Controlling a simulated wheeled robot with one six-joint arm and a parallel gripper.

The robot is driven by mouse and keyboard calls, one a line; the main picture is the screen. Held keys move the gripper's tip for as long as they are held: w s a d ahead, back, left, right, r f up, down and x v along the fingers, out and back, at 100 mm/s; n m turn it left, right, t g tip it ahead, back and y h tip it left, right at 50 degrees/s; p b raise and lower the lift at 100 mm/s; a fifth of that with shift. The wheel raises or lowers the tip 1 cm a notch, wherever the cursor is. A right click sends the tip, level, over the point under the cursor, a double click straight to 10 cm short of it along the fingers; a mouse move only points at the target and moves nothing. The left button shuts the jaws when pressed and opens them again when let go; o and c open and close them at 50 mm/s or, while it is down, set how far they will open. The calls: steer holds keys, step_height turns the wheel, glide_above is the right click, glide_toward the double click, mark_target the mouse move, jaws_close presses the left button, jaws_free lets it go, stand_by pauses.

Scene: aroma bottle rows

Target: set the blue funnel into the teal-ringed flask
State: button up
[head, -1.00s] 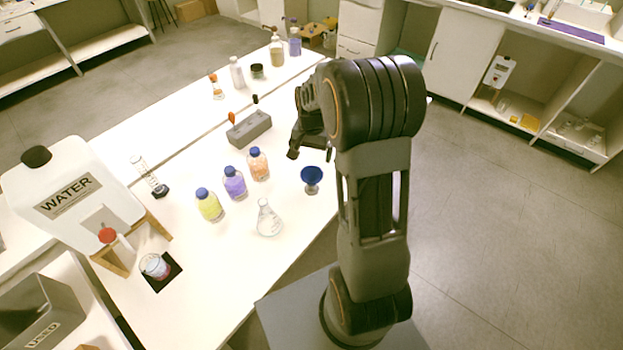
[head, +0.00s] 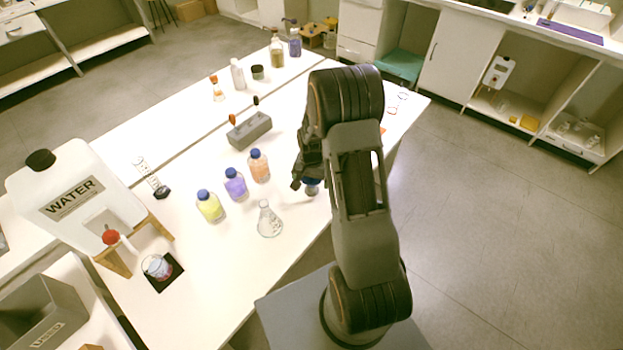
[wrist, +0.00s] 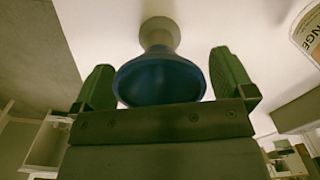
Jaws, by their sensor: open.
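The blue funnel (head: 312,188) stands near the table's right edge, mostly hidden by my gripper (head: 304,184) in the head view. In the wrist view, the funnel (wrist: 160,82) shows its wide mouth towards me, with a pale round piece (wrist: 160,35) beyond it. My gripper (wrist: 164,72) is open, with one finger on each side of the funnel and gaps visible between. A clear conical flask (head: 269,221) stands left of and nearer than the funnel; I cannot make out a teal ring on it.
Yellow (head: 210,207), purple (head: 235,185) and orange (head: 258,166) bottles with blue caps stand in a row left of my gripper. A grey block (head: 249,131) lies behind them. The water container (head: 75,200) is at the left. The table in front of the flask is clear.

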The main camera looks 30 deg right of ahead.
steer(key=shift+f, duration=0.3)
steer(key=c, duration=0.9)
